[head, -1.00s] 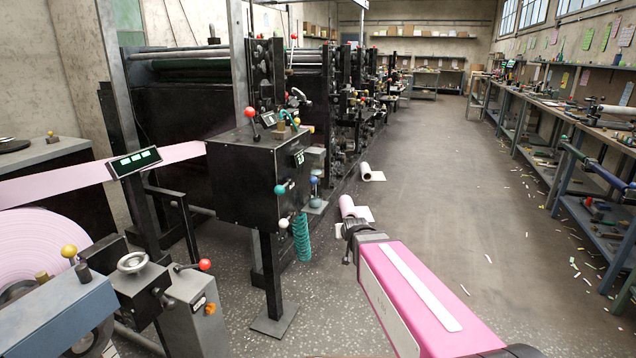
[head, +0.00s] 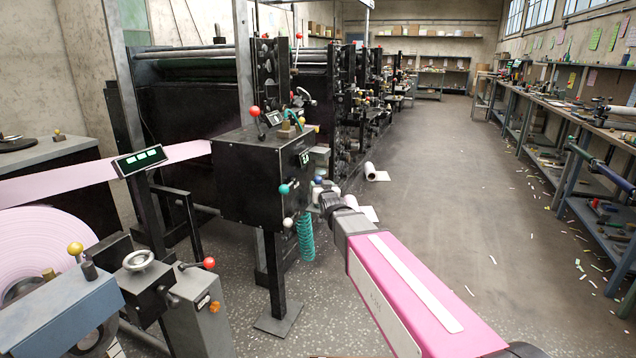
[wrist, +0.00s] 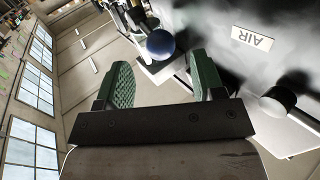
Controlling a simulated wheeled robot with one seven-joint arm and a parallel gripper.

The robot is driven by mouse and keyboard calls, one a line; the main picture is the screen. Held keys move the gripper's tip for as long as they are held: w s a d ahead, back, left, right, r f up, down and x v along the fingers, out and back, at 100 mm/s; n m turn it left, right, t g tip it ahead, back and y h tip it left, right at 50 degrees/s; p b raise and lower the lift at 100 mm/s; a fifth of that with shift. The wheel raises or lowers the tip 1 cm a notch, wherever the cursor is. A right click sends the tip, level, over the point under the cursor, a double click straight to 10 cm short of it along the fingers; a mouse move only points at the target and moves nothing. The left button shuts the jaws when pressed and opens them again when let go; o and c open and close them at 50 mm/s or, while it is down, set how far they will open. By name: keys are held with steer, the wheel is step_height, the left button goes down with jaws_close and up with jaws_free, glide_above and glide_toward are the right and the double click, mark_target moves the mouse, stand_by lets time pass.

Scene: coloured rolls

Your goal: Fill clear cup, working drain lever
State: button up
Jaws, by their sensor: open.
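My gripper (wrist: 163,77) is open in the wrist view, its two green textured pads apart with nothing between them. A dark blue ball knob (wrist: 160,44) shows just beyond the pads, roughly in line with the gap. In the head view my gripper (head: 322,196) is at the right side of the black machine box, close to the small blue knob (head: 318,180). Whether this knob belongs to the drain lever, I cannot tell. I cannot make out a clear cup in either view; my gripper covers part of the fittings there.
The black box (head: 245,180) carries red, teal and white (head: 288,222) ball knobs. A teal coiled hose (head: 305,238) hangs below it. Open floor (head: 440,190) lies to the right.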

mark_target(319, 182)
steer(key=x, duration=0.5)
steer(key=shift+w+a, duration=0.1)
steer(key=shift+w, duration=0.3)
steer(key=shift+c, duration=0.3)
steer(key=c, duration=0.7)
steer(key=shift+s+a+f+n+t+y, duration=0.15)
steer(key=shift+f+n+t+y, duration=0.45)
steer(key=shift+f+n+t, duration=0.45)
steer(key=shift+s+f+n+t+y, duration=0.1)
steer(key=shift+f+n+t+y, duration=0.05)
steer(key=shift+n+t+y, duration=0.75)
steer(key=shift+a, duration=0.1)
steer(key=o, duration=0.8)
steer(key=shift+a, duration=0.1)
steer(key=shift+c, duration=0.2)
